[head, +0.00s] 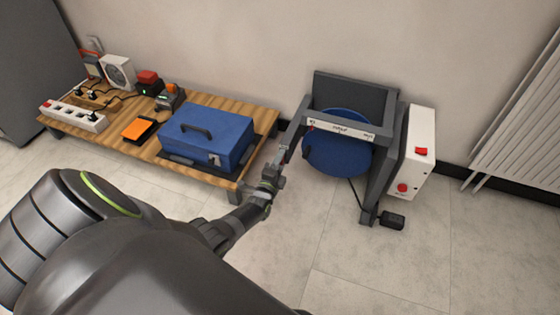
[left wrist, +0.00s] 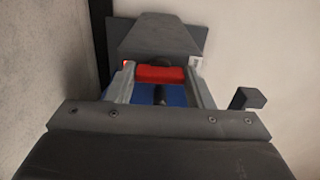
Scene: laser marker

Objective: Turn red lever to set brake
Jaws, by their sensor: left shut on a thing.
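The red lever (left wrist: 160,75) shows in the left wrist view as a red bar between my two grey fingers, at the end of a dark grey housing (left wrist: 158,38). My left gripper (left wrist: 163,85) is shut on it, with one finger at each end of the bar. In the head view my left gripper (head: 281,155) is at the left side of the dark grey machine frame (head: 350,88), and the lever is mostly hidden there. The frame carries a blue disc (head: 338,158) and a white label strip (head: 341,128). My right gripper is not in view.
A white control box (head: 415,150) with red buttons is on the machine's right side. A black pedal (head: 391,219) lies on the floor. A low wooden table (head: 115,148) at left holds a blue case (head: 207,135), a power strip (head: 73,115) and tools. Front floor is clear.

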